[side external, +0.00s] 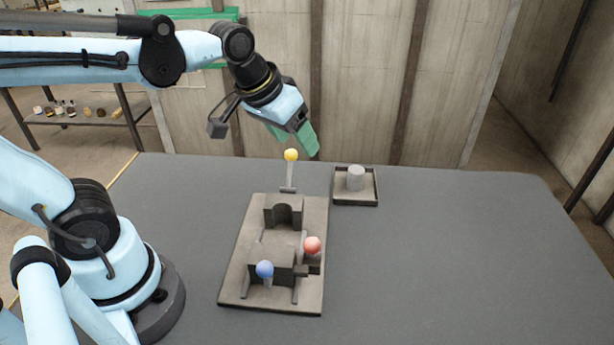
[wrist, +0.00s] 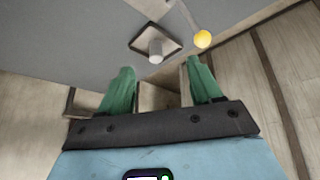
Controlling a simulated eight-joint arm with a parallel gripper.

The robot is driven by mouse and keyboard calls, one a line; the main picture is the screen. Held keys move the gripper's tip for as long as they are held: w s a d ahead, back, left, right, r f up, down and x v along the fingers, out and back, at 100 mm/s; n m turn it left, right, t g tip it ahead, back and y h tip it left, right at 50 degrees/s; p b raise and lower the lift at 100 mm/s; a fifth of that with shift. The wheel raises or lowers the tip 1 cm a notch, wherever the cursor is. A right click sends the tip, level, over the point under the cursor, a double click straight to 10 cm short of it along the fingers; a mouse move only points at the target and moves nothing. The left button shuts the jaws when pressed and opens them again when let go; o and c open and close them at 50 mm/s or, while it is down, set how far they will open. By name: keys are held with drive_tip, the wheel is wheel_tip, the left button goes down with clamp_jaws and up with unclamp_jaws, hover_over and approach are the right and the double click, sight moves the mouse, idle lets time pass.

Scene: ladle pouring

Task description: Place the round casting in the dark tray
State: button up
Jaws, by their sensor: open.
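The round casting (side external: 355,178) is a light grey cylinder standing upright in the dark tray (side external: 368,203) at the back of the table. In the wrist view the casting (wrist: 155,50) stands inside the tray (wrist: 141,38), ahead of the fingertips. My gripper (side external: 306,145) has green fingers and is in the air, up and to the left of the tray, apart from the casting. In the wrist view my gripper (wrist: 158,75) is open, with nothing between its fingers.
A grey fixture (side external: 235,270) stands left of the tray, with a blue ball (side external: 264,269), a red ball (side external: 312,245) and a yellow ball (side external: 291,155) on levers. The yellow one is close below my gripper. The table's right side is clear.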

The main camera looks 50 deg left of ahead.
drive_tip(key=shift+m+t, duration=0.8)
drive_tip(key=s+f, duration=0.1)
drive_tip(key=s, duration=0.1)
drive_tip(key=s+f, duration=0.2)
drive_tip(key=shift+a, duration=0.15)
idle(0.5)
